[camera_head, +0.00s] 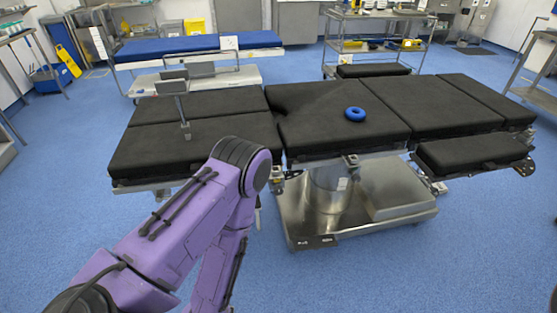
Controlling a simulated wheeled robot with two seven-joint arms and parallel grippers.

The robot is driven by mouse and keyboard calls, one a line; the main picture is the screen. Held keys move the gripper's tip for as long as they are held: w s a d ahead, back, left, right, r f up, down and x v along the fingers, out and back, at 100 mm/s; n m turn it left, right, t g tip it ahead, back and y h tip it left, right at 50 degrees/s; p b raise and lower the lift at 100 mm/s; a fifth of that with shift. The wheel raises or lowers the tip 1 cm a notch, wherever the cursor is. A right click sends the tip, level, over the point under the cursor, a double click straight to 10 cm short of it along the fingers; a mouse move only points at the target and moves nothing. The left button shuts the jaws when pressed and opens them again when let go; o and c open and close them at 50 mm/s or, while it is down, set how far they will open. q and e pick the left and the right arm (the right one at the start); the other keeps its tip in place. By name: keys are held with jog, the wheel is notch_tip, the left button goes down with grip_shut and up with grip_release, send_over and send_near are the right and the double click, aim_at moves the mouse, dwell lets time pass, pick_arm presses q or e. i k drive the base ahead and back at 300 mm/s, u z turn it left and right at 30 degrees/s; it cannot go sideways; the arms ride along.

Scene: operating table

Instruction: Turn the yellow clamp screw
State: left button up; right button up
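The operating table has black padded sections and a metal side rail along its near side. A small clamp with a yellowish part (277,178) sits at the near edge, just right of my purple arm's elbow. It is too small to make out its screw clearly. Another small clamp (352,162) is on the rail further right, below the middle pad. My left arm comes in from the lower left, bends at the elbow and runs down out of the frame. Its gripper is not seen. My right arm and gripper are not in view.
A blue ring (355,114) lies on the middle pad. The metal table base (405,193) stands on the blue floor. A side pad (474,153) juts out at the right. Behind are a blue-topped trolley (180,48) and a steel cart. Floor in front is clear.

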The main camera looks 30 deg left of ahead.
aim_at(278, 190)
jog(key=u, duration=0.95)
